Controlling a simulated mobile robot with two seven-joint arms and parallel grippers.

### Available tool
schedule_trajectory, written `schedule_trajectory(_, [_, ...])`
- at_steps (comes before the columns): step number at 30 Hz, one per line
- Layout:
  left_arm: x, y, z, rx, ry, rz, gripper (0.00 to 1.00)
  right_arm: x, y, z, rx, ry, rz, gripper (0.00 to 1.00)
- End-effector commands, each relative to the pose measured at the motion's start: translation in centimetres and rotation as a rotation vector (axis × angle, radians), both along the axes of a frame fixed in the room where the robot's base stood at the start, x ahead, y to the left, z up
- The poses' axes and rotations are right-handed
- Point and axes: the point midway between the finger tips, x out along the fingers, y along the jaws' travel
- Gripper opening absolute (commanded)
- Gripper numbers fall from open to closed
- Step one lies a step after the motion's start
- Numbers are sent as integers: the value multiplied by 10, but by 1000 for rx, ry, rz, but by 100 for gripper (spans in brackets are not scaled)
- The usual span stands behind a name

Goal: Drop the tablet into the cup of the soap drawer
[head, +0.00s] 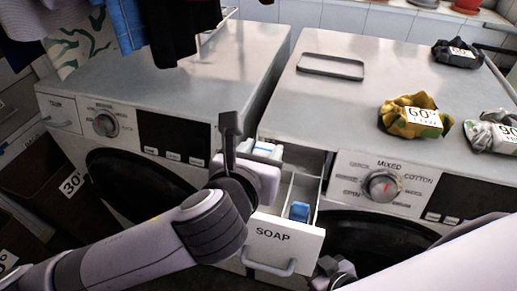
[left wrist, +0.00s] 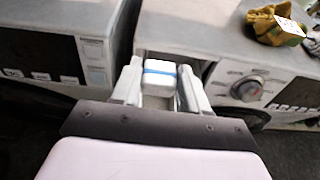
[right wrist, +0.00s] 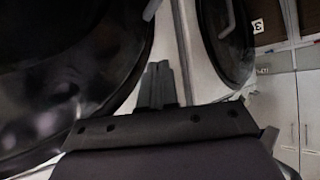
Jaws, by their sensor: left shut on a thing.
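The tablet (left wrist: 159,72) is a white block with a blue stripe. My left gripper (left wrist: 157,88) is shut on it, with one finger at each side. In the head view the tablet (head: 264,149) is over the back left part of the open soap drawer (head: 276,236), partly hidden by my gripper. The drawer has a white front marked SOAP and at least two compartments. A small blue piece (head: 299,211) sits in the right compartment; I cannot tell whether it is the cup. My right gripper (right wrist: 161,85) is shut and empty, low before the machines.
Two washing machines stand side by side; the right one has a control dial (head: 382,186). Sock bundles, one a yellow-green bundle (head: 412,116), and a dark tray (head: 331,67) lie on its top. Clothes (head: 125,25) hang at upper left. A tagged basket (head: 70,190) stands at left.

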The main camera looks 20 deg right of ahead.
Motion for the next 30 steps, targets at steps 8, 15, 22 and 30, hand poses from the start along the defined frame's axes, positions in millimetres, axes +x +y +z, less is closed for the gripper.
schedule_trajectory(8, [0, 1, -28, 3, 4, 3, 15, 0, 0, 0, 0, 0, 0, 0])
schedule_trajectory(15, [0, 1, -55, 0, 0, 2, 15, 0, 0, -21, 0, -2, 0, 0])
schedule_trajectory(22, [0, 1, -58, 0, -1, 2, 15, -1, 0, -27, 0, 2, 0, 0])
schedule_trajectory(30, [0, 1, -57, 1, 0, 2, 74, -1, 0, -26, 0, 2, 0, 0])
